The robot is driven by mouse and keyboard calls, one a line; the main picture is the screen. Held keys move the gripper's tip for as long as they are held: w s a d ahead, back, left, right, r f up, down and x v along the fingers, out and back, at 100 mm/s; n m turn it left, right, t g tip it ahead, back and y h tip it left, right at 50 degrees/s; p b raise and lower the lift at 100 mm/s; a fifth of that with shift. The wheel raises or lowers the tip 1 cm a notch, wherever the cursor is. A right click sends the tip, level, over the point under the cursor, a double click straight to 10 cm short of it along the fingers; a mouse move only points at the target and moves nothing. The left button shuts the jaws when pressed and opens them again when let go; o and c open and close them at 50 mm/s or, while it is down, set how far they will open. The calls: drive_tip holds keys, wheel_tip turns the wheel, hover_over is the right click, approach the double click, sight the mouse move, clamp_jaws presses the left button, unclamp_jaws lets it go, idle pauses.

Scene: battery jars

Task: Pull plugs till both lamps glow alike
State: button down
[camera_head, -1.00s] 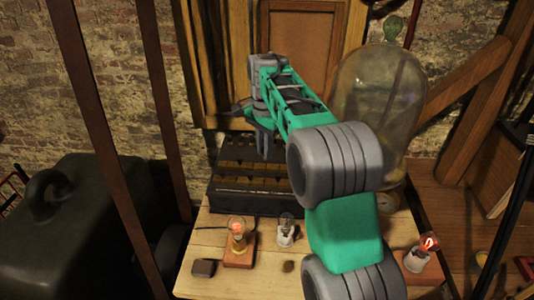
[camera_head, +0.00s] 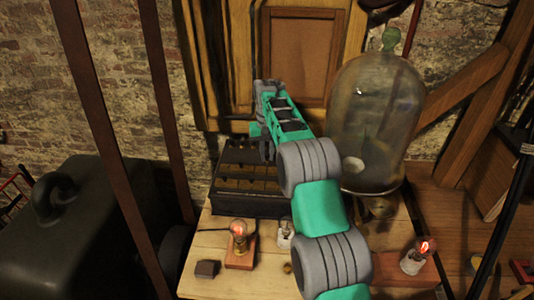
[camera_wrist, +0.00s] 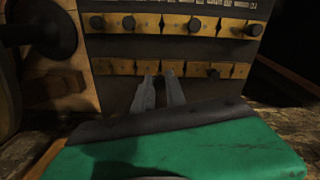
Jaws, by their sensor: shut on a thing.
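The dark plug box (camera_head: 232,204) stands at the back of the wooden table, with rows of brass bars on top. In the head view, my gripper (camera_head: 267,150) is over the box. One lamp (camera_head: 238,229) glows orange on a wooden base at front left. Another lamp (camera_head: 425,247) glows red at the right.
A small unlit bulb (camera_head: 285,232) is partly behind my arm. A large glass jar (camera_head: 375,125) stands right of my arm. A small dark block (camera_head: 207,269) lies at the table's front left. Bare tabletop (camera_head: 210,245) shows around the left lamp.

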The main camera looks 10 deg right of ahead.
drive_tip(key=shift+f+b, duration=0.35)
drive_tip(key=shift+f, duration=0.45)
drive_tip(key=shift+f, duration=1.35)
idle(0.4)
drive_tip(key=c, duration=1.3)
unclamp_jaws()
